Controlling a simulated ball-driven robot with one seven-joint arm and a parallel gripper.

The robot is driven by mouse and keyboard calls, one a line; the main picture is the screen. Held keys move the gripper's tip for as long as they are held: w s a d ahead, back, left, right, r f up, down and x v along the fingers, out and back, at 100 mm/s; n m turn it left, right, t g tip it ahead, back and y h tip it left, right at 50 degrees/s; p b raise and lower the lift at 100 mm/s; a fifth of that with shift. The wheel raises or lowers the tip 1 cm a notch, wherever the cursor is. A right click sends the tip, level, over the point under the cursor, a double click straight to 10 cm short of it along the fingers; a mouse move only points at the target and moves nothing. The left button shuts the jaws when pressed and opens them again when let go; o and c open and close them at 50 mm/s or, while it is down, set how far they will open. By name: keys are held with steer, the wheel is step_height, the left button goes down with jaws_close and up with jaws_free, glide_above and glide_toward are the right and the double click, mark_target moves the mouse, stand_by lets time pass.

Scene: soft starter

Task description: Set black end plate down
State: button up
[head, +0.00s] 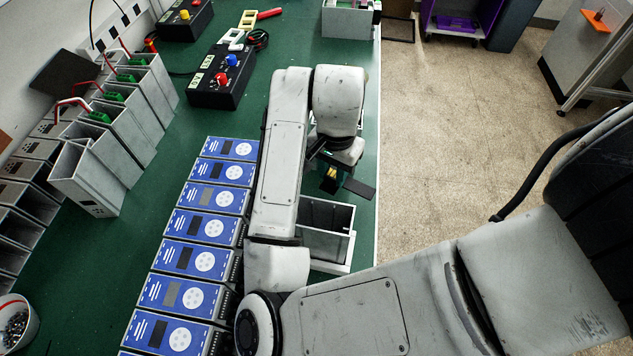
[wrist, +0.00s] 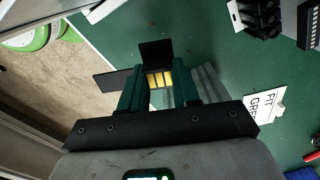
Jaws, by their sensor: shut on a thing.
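My gripper (head: 331,176) is shut on the black end plate (head: 358,188), near the right edge of the green table. In the wrist view, my dark green fingers (wrist: 158,88) stand on either side of yellow strips, with black flat parts (wrist: 155,51) showing beyond them and to the left. I cannot tell whether these black parts are one piece. The plate appears to be above the table; its exact height is unclear. An open grey housing (head: 327,217) on a white base stands just nearer than my gripper in the head view, partly hidden by my arm.
Blue-faced units (head: 205,228) stand in a row left of my arm. Grey housings with green connectors (head: 115,105) stand farther left. A black control box (head: 220,82) stands behind. A printed white card (wrist: 263,104) lies on the table. Bare green table (head: 150,190) lies between the rows.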

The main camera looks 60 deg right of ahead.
steer(key=w+f, duration=0.2)
steer(key=f, duration=0.1)
steer(key=w+f, duration=0.2)
steer(key=shift+d+p, duration=0.3)
steer(key=shift+w+f+p, duration=0.15)
steer(key=shift+f+p, duration=0.4)
steer(key=shift+f, duration=1.25)
steer(key=shift+f, duration=0.1)
steer(key=o, duration=1)
steer(key=shift+o, duration=0.2)
step_height(320, 180, up, 12)
steer(key=b, duration=0.1)
